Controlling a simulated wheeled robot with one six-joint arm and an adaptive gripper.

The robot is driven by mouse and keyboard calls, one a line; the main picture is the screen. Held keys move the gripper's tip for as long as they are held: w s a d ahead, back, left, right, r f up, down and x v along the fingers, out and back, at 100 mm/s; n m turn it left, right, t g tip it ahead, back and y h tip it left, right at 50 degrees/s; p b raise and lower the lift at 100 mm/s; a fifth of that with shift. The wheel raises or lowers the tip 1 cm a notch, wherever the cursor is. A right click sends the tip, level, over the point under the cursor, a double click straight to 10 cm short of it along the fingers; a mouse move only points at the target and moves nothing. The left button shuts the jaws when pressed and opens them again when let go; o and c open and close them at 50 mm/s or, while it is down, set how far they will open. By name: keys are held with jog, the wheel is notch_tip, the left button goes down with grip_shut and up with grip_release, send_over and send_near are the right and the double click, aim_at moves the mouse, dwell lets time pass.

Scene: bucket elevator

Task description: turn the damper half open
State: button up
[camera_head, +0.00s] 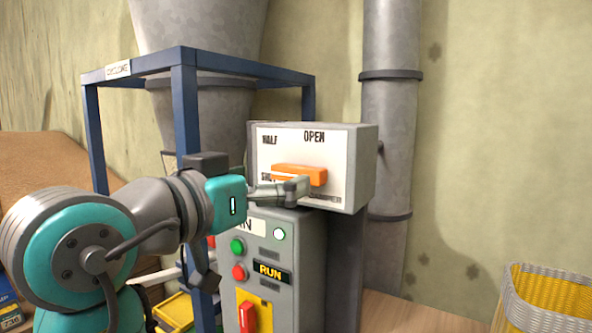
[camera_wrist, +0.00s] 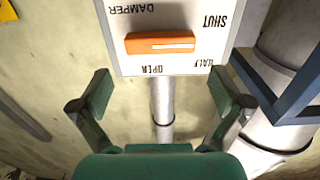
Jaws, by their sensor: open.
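The damper handle is an orange bar (camera_head: 300,174) on a white dial plate (camera_head: 335,165) fixed to a grey box. It lies roughly level, its white line toward the SHUT and HALF side; the exact mark it meets is unclear. In the wrist view the handle (camera_wrist: 161,43) appears upside down, with OPEN and HALF below it. My gripper (camera_wrist: 152,92) is open and empty, its two fingers apart, with the handle beyond the tips and between them sideways. In the head view my gripper (camera_head: 288,190) covers part of the dial's lower left.
Below stands a control panel with a green button (camera_head: 237,246), a red button (camera_head: 239,272), a RUN label and a red lever on yellow. A blue frame (camera_head: 184,120) and cyclone stand left, a grey pipe (camera_head: 389,120) behind. A yellow basket (camera_head: 545,295) is at lower right.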

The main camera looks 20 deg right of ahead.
aim_at(296, 174)
jog(key=x, duration=0.7)
jog(key=shift+w+d, duration=0.15)
jog(key=shift+d, duration=0.05)
jog(key=c, duration=0.8)
jog(key=shift+m, duration=0.3)
jog(key=m, duration=0.3)
jog(key=shift+d+m, duration=0.1)
jog(key=shift+m, duration=0.2)
jog(key=shift+f+m, duration=0.1)
jog(key=shift+m, duration=2.1)
